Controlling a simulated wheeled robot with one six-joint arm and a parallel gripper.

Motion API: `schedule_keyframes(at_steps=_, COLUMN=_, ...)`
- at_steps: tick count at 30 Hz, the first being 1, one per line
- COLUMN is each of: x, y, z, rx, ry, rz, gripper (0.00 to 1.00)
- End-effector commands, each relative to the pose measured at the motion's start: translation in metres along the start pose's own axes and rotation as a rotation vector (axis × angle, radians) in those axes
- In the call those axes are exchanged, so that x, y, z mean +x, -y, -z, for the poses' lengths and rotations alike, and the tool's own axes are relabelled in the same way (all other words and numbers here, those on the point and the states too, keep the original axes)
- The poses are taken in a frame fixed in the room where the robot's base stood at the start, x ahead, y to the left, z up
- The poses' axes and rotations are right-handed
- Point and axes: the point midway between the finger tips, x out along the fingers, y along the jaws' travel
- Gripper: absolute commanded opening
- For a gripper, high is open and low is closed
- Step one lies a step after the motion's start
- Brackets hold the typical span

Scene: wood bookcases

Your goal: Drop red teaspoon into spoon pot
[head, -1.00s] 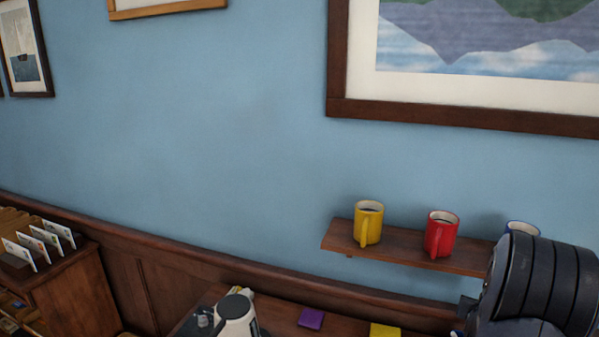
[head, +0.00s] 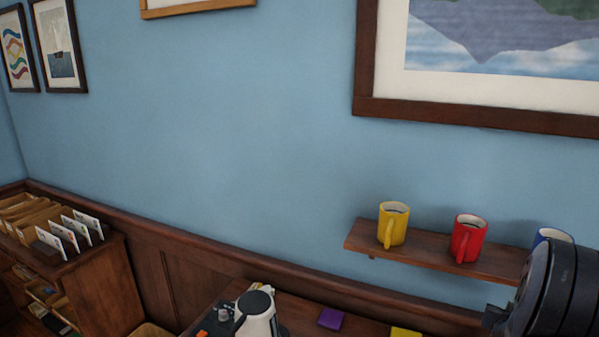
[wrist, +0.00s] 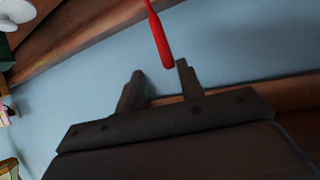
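The red teaspoon (wrist: 158,35) shows in the wrist view as a slim red handle. Its rounded end lies at the tips of my gripper (wrist: 161,70), nearer the right finger. The rest runs out of the top of the picture, so the bowl is hidden. The two dark fingers stand apart, with a gap between the left finger and the handle. I cannot tell whether they grip the spoon. In the head view my gripper and the teaspoon do not show. I make out no spoon pot in either view.
A wall shelf (head: 430,250) holds a yellow mug (head: 392,224), a red mug (head: 467,239) and a blue mug (head: 550,237). A wooden cabinet (head: 100,290) stands left.

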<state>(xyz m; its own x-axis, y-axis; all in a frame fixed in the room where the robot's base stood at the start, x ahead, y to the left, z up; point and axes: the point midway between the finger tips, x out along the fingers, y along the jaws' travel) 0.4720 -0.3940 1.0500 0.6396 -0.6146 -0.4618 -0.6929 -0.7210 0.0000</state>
Motion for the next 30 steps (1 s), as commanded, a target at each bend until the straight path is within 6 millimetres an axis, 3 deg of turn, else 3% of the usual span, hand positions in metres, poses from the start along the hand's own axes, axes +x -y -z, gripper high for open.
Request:
schedule_keyframes(at_steps=15, x=-0.072, y=0.0, z=0.0, rx=0.0, ry=-0.004, rz=0.0, gripper=0.36)
schedule_keyframes(at_steps=22, x=-0.087, y=0.0, z=-0.001, rx=0.0, ry=-0.001, rz=0.0, gripper=0.36)
schedule_keyframes(at_steps=30, x=-0.089, y=0.0, z=-0.001, rx=0.0, ry=0.0, rz=0.0, gripper=0.36)
